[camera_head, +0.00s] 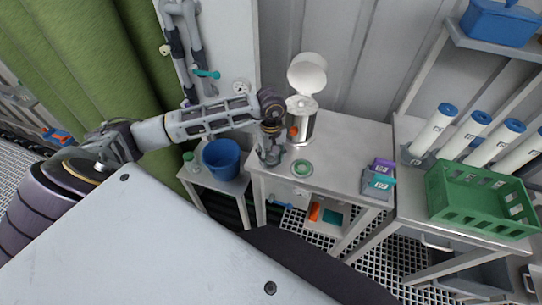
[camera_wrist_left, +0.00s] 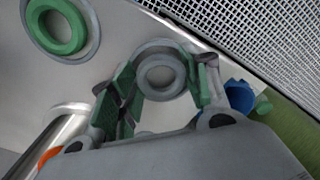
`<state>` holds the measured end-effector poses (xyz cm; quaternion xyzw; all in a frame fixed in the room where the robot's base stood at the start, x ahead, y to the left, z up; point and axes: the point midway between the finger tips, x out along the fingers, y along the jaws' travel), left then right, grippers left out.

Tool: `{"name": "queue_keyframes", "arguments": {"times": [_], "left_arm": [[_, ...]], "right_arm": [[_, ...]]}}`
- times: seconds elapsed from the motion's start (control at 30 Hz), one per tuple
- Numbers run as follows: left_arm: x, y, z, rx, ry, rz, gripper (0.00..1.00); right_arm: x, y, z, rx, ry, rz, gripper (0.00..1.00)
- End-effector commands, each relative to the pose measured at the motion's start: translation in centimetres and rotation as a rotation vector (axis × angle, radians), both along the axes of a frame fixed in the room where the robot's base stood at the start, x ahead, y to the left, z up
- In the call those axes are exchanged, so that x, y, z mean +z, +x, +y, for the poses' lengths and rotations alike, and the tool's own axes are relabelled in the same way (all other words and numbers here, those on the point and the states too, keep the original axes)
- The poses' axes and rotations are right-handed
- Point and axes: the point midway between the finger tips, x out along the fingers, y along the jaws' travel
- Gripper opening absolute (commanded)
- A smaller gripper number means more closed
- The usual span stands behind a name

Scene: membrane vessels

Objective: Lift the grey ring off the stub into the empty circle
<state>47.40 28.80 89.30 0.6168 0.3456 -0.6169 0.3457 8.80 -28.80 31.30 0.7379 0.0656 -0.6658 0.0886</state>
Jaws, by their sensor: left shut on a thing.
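My left gripper (camera_head: 270,153) points down over the left part of the grey table. In the left wrist view its green-padded fingers (camera_wrist_left: 164,82) stand on either side of the grey ring (camera_wrist_left: 162,76) and are shut on it. The ring shows a paler grey centre. I cannot tell whether it is clear of the surface below. A green ring (camera_head: 302,168) lies on the table to the right of the gripper; it also shows in the wrist view (camera_wrist_left: 58,28), inside a grey circle. The gripper hides the grey ring in the head view. My right gripper is not in view.
A shiny canister (camera_head: 303,118) with a raised white lid stands just behind the gripper. A blue bucket (camera_head: 221,157) is on a lower stand to the left. Purple and teal boxes (camera_head: 379,178) sit at the table's right end.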

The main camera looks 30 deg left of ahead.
Motion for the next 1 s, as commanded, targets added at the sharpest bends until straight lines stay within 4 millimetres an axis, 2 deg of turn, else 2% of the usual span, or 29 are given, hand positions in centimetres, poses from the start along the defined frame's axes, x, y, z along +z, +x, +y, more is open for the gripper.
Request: {"name": "queue_keyframes", "arguments": {"times": [0.63,1.0], "left_arm": [[-0.05,0.00,0.01,0.000,0.000,0.000,0.35],[-0.28,-0.01,0.03,0.000,0.001,-0.001,0.35]], "right_arm": [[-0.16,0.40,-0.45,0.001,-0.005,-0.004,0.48],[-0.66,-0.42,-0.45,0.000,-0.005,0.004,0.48]]}}
